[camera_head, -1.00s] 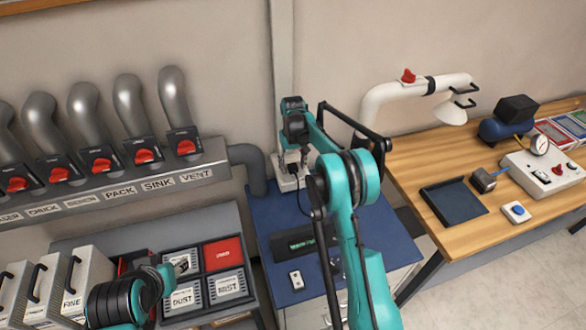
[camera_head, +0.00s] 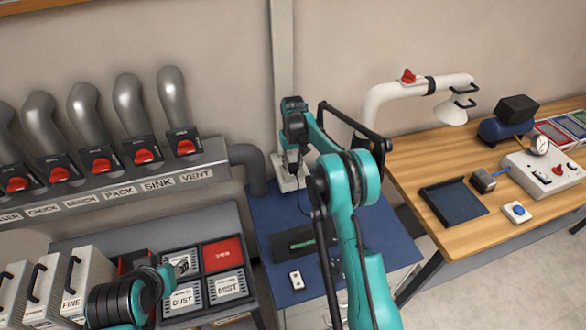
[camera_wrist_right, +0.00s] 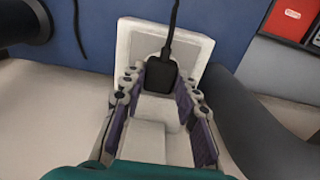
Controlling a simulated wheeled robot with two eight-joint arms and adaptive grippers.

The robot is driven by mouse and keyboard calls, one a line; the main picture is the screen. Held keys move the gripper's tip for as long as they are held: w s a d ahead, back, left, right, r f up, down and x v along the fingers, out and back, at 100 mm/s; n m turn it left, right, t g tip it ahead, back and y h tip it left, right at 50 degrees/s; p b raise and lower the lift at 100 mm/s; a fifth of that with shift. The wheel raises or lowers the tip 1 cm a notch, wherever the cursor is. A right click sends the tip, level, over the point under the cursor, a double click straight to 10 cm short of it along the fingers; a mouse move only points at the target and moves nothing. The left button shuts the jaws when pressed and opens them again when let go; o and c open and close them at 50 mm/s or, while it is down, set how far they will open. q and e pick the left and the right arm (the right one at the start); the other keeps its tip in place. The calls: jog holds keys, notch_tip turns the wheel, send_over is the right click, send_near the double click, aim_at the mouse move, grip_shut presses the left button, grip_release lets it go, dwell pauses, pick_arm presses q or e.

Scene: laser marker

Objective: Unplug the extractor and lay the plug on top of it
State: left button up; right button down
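What appears to be the extractor (camera_head: 262,215) is a blue-topped cabinet at the centre of the head view. A white socket block (camera_wrist_right: 205,55) stands at its wall side. A black plug (camera_wrist_right: 160,76) with a black cable sits at this block in the right wrist view. My right gripper (camera_wrist_right: 160,85) has its purple-padded fingers on both sides of the plug, very close to it; whether they press on it is unclear. In the head view my right gripper (camera_head: 291,158) points down at the block. My left gripper (camera_head: 182,264) is over the small labelled boxes; its opening is unclear.
A dark panel (camera_head: 300,240) and a small white switch (camera_head: 296,279) are on the blue top. A grey pipe (camera_head: 252,165) rises beside the socket block. A wooden bench (camera_head: 440,170) with tools is at right. The blue top's front right is clear.

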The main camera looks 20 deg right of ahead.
aim_at(293, 166)
jog(key=shift+r, duration=0.15)
jog(key=shift+r+p, duration=1.7)
jog(key=shift+r, duration=1.2)
